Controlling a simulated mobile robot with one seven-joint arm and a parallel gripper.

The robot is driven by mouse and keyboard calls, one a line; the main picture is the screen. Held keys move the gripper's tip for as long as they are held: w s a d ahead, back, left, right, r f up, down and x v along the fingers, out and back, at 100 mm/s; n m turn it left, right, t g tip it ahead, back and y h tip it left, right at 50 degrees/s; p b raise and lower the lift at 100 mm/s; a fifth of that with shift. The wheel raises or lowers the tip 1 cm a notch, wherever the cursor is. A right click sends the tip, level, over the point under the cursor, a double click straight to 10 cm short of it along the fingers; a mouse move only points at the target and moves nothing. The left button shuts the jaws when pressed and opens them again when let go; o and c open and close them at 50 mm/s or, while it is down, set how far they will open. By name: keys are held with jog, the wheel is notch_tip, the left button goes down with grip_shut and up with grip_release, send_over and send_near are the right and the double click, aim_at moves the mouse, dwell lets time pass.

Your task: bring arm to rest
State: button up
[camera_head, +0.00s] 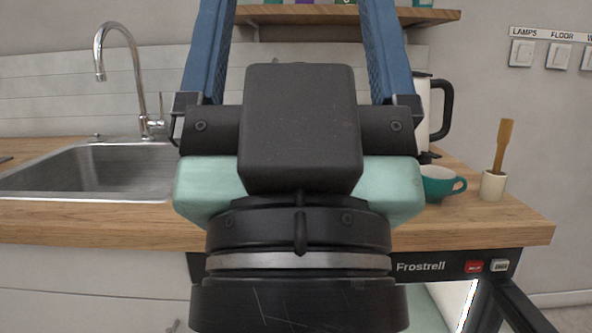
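My gripper (297,25) fills the middle of the head view, seen from behind and pointing up and away over the counter. Its two blue fingers stand wide apart, one at the left and one at the right. Their tips run to or past the top edge of the picture. Nothing shows held between them; only wall and shelf are visible there. My black wrist hides the middle of the counter.
A sink (95,170) with a tall tap (138,80) is at left. A kettle (430,110), teal cup (436,185) and whitish pot (492,186) with a wooden tool stand at right. A Frostrell appliance (450,266) sits below the wooden counter (70,222). A shelf (435,16) hangs above.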

notch_tip(320, 180, up, 36)
jog(key=p, duration=3.3)
jog(key=shift+w+f, duration=0.15)
jog(key=shift+w, duration=0.1)
jog(key=shift+a, duration=0.1)
jog(key=shift+c, duration=0.3)
